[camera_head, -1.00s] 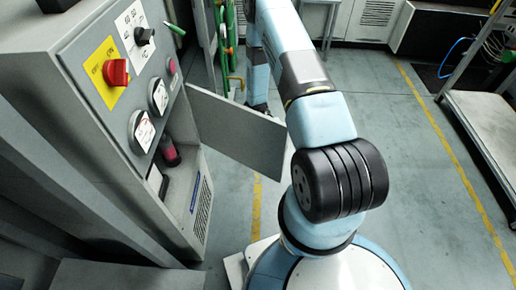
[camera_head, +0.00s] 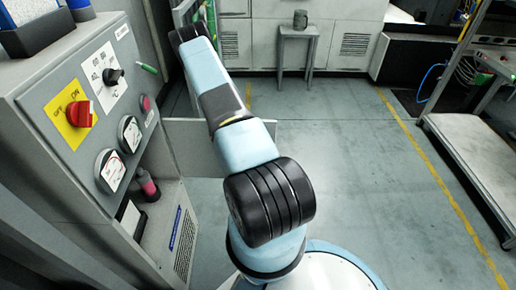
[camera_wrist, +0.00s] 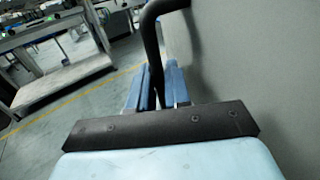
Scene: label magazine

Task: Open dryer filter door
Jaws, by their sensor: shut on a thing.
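The filter door is a flat grey panel (camera_head: 184,140) standing out from the side of the grey cabinet (camera_head: 90,215) in the head view. The door stands open, and my arm covers part of it. In the wrist view the door's surface (camera_wrist: 240,55) fills the right side. A black curved handle (camera_wrist: 151,40) runs beside it and down between the blue fingers of my gripper (camera_wrist: 158,88). My gripper is shut on this handle. In the head view my gripper is hidden behind the arm and door.
The cabinet front carries a red switch (camera_head: 80,113) on a yellow plate, a black knob (camera_head: 113,75) and gauges. A small table (camera_head: 297,50) stands at the back and a cart (camera_head: 470,150) at the right. The floor between is clear.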

